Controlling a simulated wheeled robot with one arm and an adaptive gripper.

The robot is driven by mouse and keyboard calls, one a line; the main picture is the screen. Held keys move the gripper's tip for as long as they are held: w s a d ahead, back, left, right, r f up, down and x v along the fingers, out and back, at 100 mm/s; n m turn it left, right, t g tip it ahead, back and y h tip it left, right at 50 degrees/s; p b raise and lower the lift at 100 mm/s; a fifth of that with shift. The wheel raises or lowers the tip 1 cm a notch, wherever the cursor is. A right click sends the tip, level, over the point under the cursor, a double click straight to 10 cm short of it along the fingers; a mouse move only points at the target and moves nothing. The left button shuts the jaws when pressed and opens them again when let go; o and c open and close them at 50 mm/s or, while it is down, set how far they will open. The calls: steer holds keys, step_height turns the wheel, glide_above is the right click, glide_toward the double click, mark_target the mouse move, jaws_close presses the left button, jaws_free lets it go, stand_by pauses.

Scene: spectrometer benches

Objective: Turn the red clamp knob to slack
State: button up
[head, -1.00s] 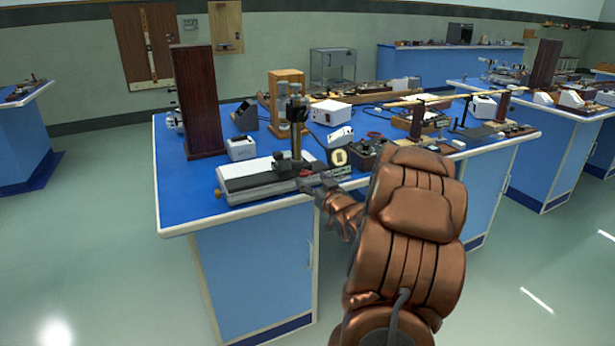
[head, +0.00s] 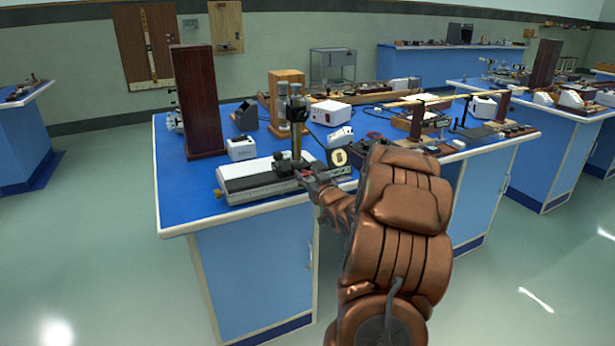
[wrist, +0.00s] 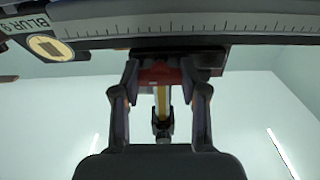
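The red clamp knob (wrist: 160,75) is between the two fingers of my gripper (wrist: 160,82) in the wrist view, under the scale rail. A finger stands on each side of it, with little or no gap; I cannot tell whether they press on it. In the head view my gripper (head: 312,182) is at the front of the bench instrument (head: 262,183), by the foot of its dark upright post (head: 296,140). There the knob is mostly hidden by my gripper. The knob's pointing direction cannot be read.
On the blue bench (head: 195,205) stand a tall dark wooden block (head: 198,100), a wooden stand (head: 287,85) and white boxes. The floor in front is clear.

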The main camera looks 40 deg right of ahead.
steer(key=c, duration=0.5)
steer(key=shift+f+b, duration=0.1)
steer(key=shift+b, duration=0.35)
steer(key=n+b, duration=0.3)
steer(key=shift+f, duration=0.2)
steer(key=n+b, duration=0.4)
steer(key=shift+n, duration=0.3)
steer(key=n+b, duration=0.6)
steer(key=n, duration=0.4)
steer(key=shift+r, duration=0.2)
steer(key=shift+n, duration=0.3)
